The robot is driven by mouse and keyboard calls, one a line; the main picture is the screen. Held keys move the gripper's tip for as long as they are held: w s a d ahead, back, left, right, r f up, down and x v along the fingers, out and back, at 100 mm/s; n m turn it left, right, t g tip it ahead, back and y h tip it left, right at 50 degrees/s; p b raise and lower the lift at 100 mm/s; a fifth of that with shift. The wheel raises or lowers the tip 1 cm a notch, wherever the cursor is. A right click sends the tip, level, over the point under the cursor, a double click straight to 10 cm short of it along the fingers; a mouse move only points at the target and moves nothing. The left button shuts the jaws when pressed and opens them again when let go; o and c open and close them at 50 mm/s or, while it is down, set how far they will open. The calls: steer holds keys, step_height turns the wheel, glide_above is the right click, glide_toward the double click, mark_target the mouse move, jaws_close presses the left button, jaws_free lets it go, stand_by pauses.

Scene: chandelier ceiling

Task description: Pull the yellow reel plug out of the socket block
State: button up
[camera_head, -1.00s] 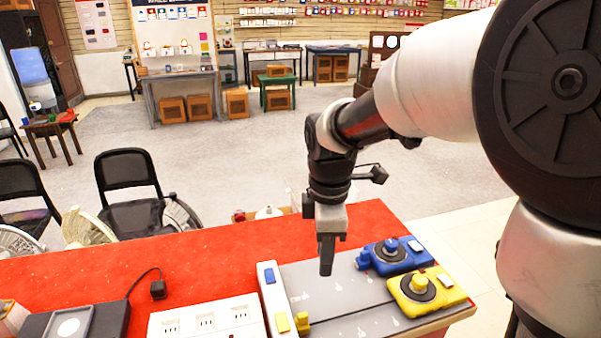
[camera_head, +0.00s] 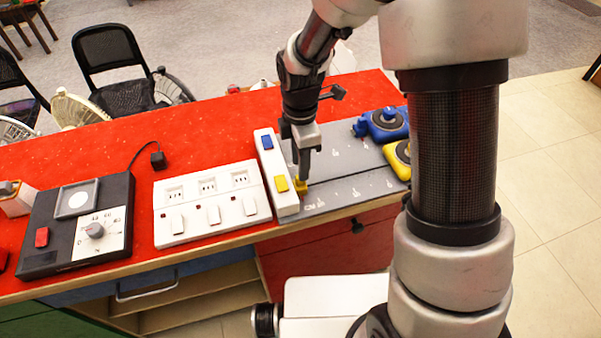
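The socket block (camera_head: 267,152) is a long white bar with a blue switch and a yellow switch on top, at the left edge of a grey board. The small yellow reel plug (camera_head: 301,187) sits against the block's right side, beside the yellow switch. The yellow reel (camera_head: 396,158) is at the board's right end, partly hidden by my arm. My gripper (camera_head: 303,176) points down with its fingertips at the yellow plug, covering part of it. I cannot tell whether the fingers are closed on it.
A blue reel (camera_head: 384,123) stands behind the yellow one. A white panel with several sockets and switches (camera_head: 210,204) lies left of the block. A black box with a dial (camera_head: 76,225) is farther left, with a small black plug on a cord (camera_head: 157,160) behind. The red counter behind is mostly clear.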

mark_target(299, 184)
steer(key=shift+f, duration=2.1)
jaws_close()
